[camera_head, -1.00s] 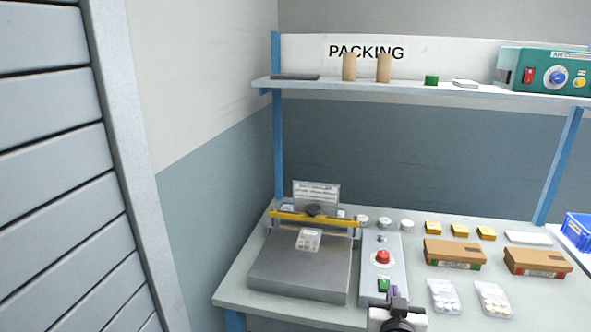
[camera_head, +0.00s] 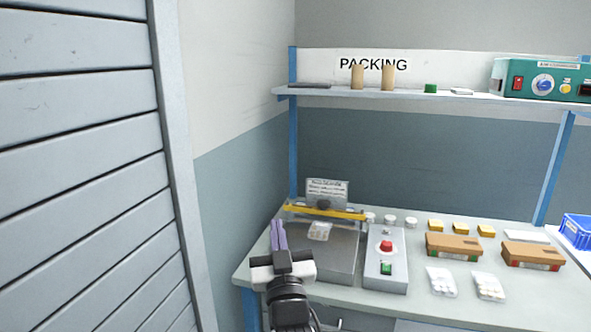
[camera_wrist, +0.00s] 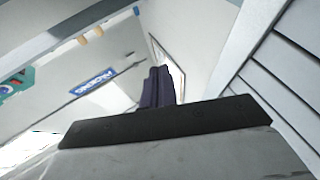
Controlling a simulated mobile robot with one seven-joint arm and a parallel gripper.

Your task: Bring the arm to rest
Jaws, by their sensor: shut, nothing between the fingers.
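My gripper (camera_head: 279,236) is in the lower middle of the head view, in front of the grey sealing machine (camera_head: 335,262) at the bench's left end. Its purple fingers are shut together with nothing between them and point up and away. In the wrist view the fingers (camera_wrist: 158,86) are together too, with the wall, the shelf and the grey slatted panel behind them. My gripper and wrist hide the machine's left front corner.
A grey slatted panel (camera_head: 80,170) fills the left. The bench (camera_head: 420,308) holds a control box (camera_head: 386,270) with red and green buttons, brown boxes (camera_head: 454,245), clear bags (camera_head: 442,281) and a blue bin (camera_head: 577,229). A shelf (camera_head: 420,95) runs above.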

